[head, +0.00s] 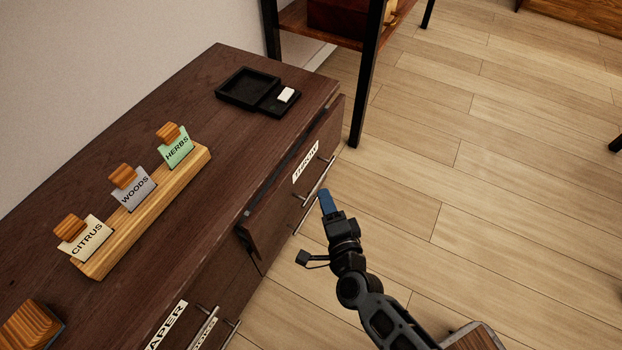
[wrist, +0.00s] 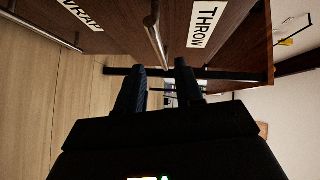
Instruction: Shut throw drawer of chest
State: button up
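The dark brown chest (head: 185,130) has its throw drawer (head: 280,205) pulled out a little, with a dark gap along its top. The drawer carries a THROW label (head: 306,162) and a metal bar handle (head: 325,176). My gripper (head: 326,200) is beside this handle, on its outer side. In the wrist view the two fingers (wrist: 160,67) stand apart with nothing held between them. The handle (wrist: 153,38) points toward the space between the fingertips, and the THROW label (wrist: 203,25) is to its right. I cannot tell whether a finger touches the handle.
On the chest top are a wooden rack (head: 140,222) with CITRUS, WOODS and HERBS cards, and a black tray (head: 232,91) with a small white block (head: 286,95). Other drawer handles (head: 231,334) are at the near end. A black-legged shelf (head: 366,80) stands beyond.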

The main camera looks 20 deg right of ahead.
aim_at(318, 181)
jog(key=b+x, duration=0.1)
jog(key=x, duration=0.6)
grip_shut()
dwell(0.6)
